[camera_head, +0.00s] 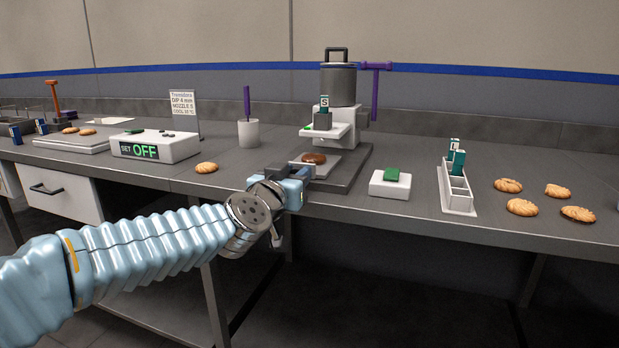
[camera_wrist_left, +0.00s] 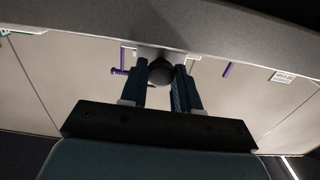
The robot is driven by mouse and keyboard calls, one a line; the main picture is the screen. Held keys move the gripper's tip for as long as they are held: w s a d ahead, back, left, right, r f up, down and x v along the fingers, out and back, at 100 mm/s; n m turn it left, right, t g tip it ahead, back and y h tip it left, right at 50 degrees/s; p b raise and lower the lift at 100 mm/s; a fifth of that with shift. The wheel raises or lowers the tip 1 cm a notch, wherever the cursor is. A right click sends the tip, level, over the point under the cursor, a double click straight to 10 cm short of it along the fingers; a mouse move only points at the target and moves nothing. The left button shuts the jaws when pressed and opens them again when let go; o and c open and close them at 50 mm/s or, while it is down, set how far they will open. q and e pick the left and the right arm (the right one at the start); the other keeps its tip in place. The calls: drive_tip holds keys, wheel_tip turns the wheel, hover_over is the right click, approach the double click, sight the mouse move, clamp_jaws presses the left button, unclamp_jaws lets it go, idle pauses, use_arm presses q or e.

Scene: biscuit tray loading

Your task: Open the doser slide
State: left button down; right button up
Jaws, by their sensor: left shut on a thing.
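The doser (camera_head: 339,86) is a grey cylinder with a top handle, standing on a dark base at the back middle of the bench. A pale plate (camera_head: 328,168), which looks like the doser slide, lies low at its front with a dark-topped biscuit (camera_head: 314,158) on it. My left gripper (camera_head: 298,178) is at the front edge of this plate. In the left wrist view its fingers (camera_wrist_left: 161,75) are shut on a dark round knob (camera_wrist_left: 160,68), below a pale part. The knob is hidden in the head view. My right gripper is not in view.
A purple lever (camera_head: 375,92) sticks out at the doser's right. A white controller reading OFF (camera_head: 178,150) stands left, near a cup (camera_head: 249,134). A white block with a green top (camera_head: 390,188), a narrow rack (camera_head: 457,199) and several biscuits (camera_head: 522,207) lie right.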

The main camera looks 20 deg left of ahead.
use_arm(q)
drive_tip(key=s, duration=0.5)
drive_tip(key=shift+s+a, duration=0.1)
drive_tip(key=shift+s, duration=0.15)
drive_tip(key=c, duration=0.8)
unclamp_jaws()
drive_tip(key=shift+c, duration=0.2)
drive_tip(key=s, duration=1.3)
drive_tip(key=shift+s+a+p, duration=0.2)
drive_tip(key=shift+s+p, duration=0.1)
drive_tip(key=shift+s, duration=0.05)
